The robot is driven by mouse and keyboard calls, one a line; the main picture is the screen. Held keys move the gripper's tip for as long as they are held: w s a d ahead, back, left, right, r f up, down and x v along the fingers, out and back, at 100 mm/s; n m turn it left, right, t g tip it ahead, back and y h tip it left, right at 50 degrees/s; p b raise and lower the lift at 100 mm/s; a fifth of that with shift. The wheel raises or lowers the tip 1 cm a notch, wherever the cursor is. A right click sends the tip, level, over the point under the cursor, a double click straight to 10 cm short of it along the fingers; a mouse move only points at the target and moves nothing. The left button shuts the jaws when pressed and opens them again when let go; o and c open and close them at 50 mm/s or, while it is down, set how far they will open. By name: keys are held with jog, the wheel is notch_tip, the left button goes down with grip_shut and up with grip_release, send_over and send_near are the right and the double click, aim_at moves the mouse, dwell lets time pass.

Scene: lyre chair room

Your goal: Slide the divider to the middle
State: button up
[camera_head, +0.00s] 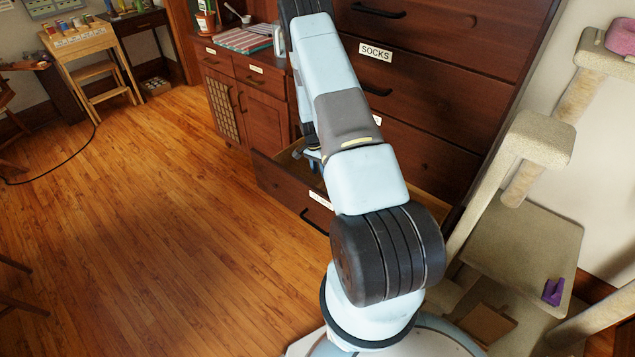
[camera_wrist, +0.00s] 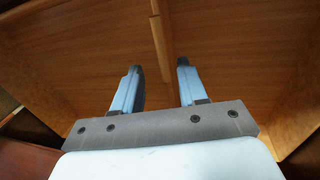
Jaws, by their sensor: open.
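The divider (camera_wrist: 158,35) shows in the wrist view as a thin upright wooden strip inside the open drawer (camera_head: 278,178). It runs from the top edge of the picture down toward the space between my fingers. My gripper (camera_wrist: 160,68) is open, with one blue finger on each side of the divider's line. I cannot tell whether either finger touches it. In the head view my arm hides most of the drawer's inside, and the divider cannot be made out there.
The drawer is the bottom one of a dark wooden dresser (camera_head: 440,100), whose upper drawers look shut. A cabinet (camera_head: 262,110) stands to its left and a cat tree (camera_head: 525,235) to its right.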

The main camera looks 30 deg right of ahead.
aim_at(322, 183)
jog(key=shift+s+d+f, duration=0.1)
jog(key=shift+s+f, duration=0.05)
jog(key=shift+f, duration=0.75)
jog(key=shift+s+d+f, duration=0.1)
jog(key=shift+s+f, duration=0.1)
jog(key=shift+f, duration=0.65)
jog(key=shift+s+f, duration=0.15)
jog(key=shift+f, duration=0.75)
grip_shut()
